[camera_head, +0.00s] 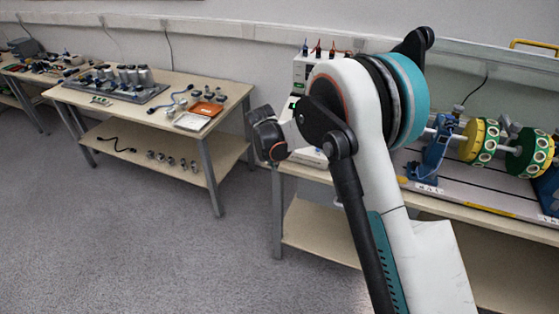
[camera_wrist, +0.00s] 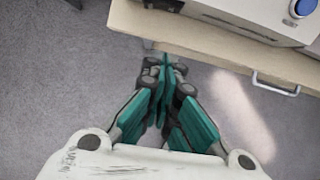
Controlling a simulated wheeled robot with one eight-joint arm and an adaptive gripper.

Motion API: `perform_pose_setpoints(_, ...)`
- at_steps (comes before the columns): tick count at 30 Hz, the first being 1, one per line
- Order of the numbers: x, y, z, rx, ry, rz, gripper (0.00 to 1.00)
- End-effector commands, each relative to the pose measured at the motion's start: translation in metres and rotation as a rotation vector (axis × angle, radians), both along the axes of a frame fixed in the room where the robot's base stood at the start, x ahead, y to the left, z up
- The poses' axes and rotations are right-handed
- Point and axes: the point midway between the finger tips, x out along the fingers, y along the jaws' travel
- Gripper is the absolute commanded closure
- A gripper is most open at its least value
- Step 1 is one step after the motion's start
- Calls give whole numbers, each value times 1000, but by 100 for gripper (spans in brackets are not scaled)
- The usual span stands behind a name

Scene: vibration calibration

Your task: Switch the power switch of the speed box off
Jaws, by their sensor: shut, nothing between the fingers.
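A white box (camera_wrist: 255,12) with a round blue knob (camera_wrist: 303,8) stands on the table at the top right of the wrist view; it may be the speed box. I cannot make out its power switch. In the head view, white equipment (camera_head: 301,72) with a small green display and plugs on top stands behind my arm, which hides much of it. My gripper (camera_wrist: 167,65) is shut and empty, its fingers together in front of the table edge and apart from the box.
The table edge (camera_wrist: 210,48) runs close ahead of my fingers, with a metal handle (camera_wrist: 275,86) at right. A rotor rig (camera_head: 480,145) stands on the table at right. Another table (camera_head: 150,95) with parts stands at left. The grey floor (camera_head: 130,235) is clear.

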Motion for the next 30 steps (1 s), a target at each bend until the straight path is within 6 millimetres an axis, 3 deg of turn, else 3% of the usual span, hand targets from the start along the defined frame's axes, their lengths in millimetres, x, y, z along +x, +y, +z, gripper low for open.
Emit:
perform_pose_setpoints(1,-5,1,17,0,0,0,100)
perform_pose_setpoints(3,-10,2,31,1,1,0,100)
perform_pose_setpoints(12,-27,5,71,0,1,0,100)
perform_pose_setpoints(26,-29,5,77,0,1,0,100)
perform_pose_setpoints(30,-23,-8,79,10,43,9,100)
